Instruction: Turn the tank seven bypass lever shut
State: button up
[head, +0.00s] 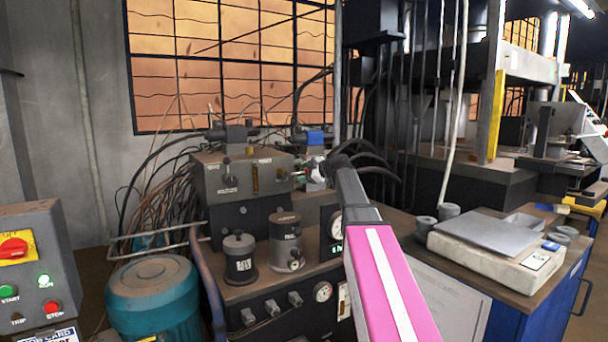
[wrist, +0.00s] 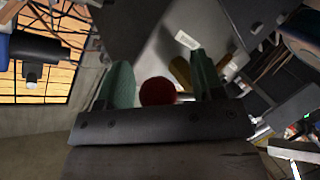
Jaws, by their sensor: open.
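A red round knob (wrist: 157,91) shows in the wrist view, between the two green fingers of my gripper (wrist: 161,78). It looks like a lever's end, but its shaft and pivot are not clear. My gripper is open, with a finger on each side of the knob; I cannot tell whether either touches it. In the head view my pink arm reaches to the right end of a grey tank block (head: 228,174), and its end hides most of what lies there. I cannot read a tank seven label.
Two canisters, one dark grey (head: 240,262) and one brownish (head: 287,245), stand in front of the block. A teal motor (head: 150,300) and a control box (head: 38,262) are at left. Hoses and cables crowd behind. A bench with a white slab (head: 470,262) is at right.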

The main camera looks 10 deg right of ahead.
jog(key=shift+a, duration=0.1)
grip_shut()
jog(key=shift+r, duration=0.2)
jog(key=shift+s+a+r+n+t+h, duration=0.55)
jog(key=shift+a+r+n+h, duration=0.75)
jog(key=shift+n+h, duration=0.45)
jog(key=shift+s+a+r+n+t+h, duration=0.55)
jog(key=shift+a+r+n+h, duration=0.55)
jog(key=shift+r+n+h, duration=0.6)
jog(key=shift+s+a+r+n+t+h, duration=0.5)
jog(key=shift+a+r+n+h, duration=0.75)
jog(key=shift+n, duration=0.8)
jog(key=shift+w+f, duration=0.1)
jog(key=shift+f, duration=0.05)
